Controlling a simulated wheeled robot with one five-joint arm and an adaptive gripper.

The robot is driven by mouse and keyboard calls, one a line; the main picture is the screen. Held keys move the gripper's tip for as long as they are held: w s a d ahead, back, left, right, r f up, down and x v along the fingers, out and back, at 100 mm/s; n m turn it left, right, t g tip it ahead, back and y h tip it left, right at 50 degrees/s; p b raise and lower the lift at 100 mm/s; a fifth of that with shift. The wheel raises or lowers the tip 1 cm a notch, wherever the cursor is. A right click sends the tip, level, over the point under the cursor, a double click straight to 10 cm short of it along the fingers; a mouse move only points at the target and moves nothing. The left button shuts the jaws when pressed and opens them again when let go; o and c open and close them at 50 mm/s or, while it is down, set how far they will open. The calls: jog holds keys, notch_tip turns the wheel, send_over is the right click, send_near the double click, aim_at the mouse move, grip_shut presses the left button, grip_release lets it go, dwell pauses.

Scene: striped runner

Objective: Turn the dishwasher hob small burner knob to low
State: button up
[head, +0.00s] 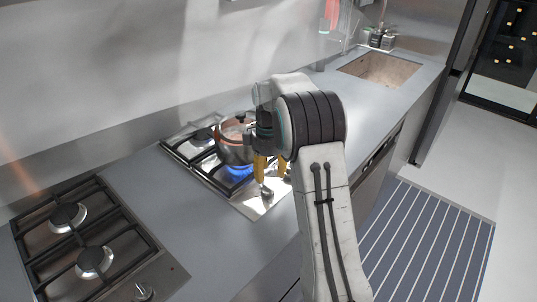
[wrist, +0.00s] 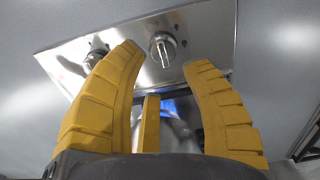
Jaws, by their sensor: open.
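A knob (head: 266,193) also shows below my fingers in the head view. I cannot tell which knob serves the small burner. My gripper (head: 264,168) has yellow fingers, open and empty; the wrist view shows them spread (wrist: 165,58). No contact with a knob is visible.
A second hob (head: 82,240) is at the left. Bare grey counter (head: 165,215) lies between the hobs. A sink (head: 380,70) is at the back right, and a striped runner (head: 425,240) lies on the floor.

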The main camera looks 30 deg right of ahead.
notch_tip(320, 180, up, 7)
dwell(0.4)
dwell(0.5)
